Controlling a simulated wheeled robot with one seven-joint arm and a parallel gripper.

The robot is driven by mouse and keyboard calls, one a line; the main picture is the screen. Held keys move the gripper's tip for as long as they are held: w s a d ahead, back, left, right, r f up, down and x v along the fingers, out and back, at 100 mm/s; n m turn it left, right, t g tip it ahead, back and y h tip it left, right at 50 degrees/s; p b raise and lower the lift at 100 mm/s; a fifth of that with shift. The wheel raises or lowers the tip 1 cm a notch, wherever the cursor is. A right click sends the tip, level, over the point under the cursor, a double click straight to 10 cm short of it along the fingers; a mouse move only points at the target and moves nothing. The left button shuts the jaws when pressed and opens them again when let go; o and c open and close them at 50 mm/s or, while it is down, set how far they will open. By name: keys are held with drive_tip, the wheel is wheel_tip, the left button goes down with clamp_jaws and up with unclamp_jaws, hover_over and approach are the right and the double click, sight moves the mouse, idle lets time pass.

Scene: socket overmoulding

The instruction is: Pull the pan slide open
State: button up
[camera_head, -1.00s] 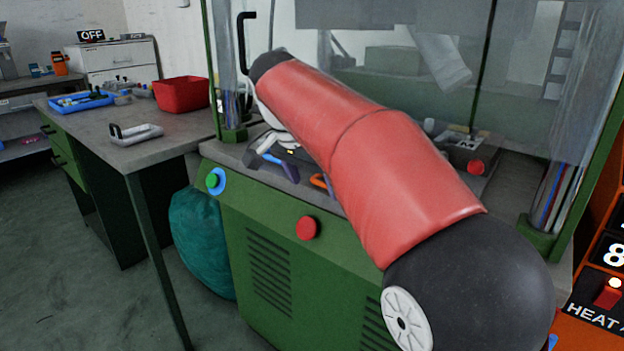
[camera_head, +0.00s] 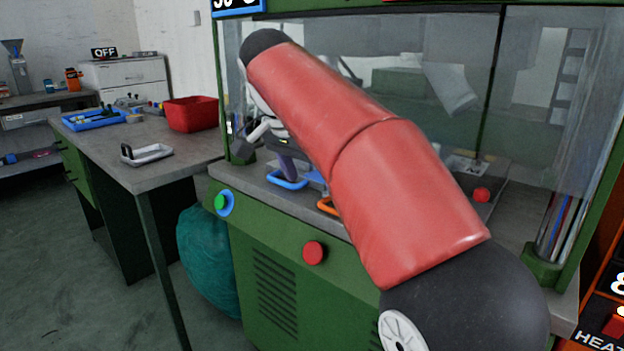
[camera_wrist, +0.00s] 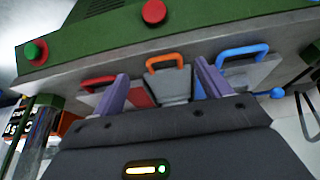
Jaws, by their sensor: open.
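In the wrist view three slides with loop handles sit side by side in the machine's deck: a red handle (camera_wrist: 99,83), an orange handle (camera_wrist: 165,62) and a blue handle (camera_wrist: 243,52). None is labelled, so I cannot tell which is the pan slide. My gripper (camera_wrist: 161,70) is open, with its two purple fingers either side of the orange handle in this view and nothing held. Contact cannot be made out. The head view shows the blue handle (camera_head: 288,181) and part of the orange handle (camera_head: 328,206); my arm hides the red one. A purple finger shows behind the blue handle.
The green cabinet front carries a green button (camera_head: 222,203) and a red button (camera_head: 314,253). Clear panels enclose the deck. A side table (camera_head: 150,176) at left holds a red bin (camera_head: 190,113) and a blue tray (camera_head: 95,119). A teal bag (camera_head: 208,258) stands by the cabinet.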

sight(330, 208)
drive_tip(key=w+d+f, duration=0.1)
drive_tip(key=f, duration=0.1)
drive_tip(key=w+d+f+b, duration=0.1)
drive_tip(key=w+f, duration=0.1)
drive_tip(key=w+d+f, duration=0.1)
drive_tip(key=f, duration=0.2)
drive_tip(key=shift+w+d, duration=0.15)
idle(0.3)
drive_tip(key=shift+f, duration=0.1)
drive_tip(key=c, duration=1.1)
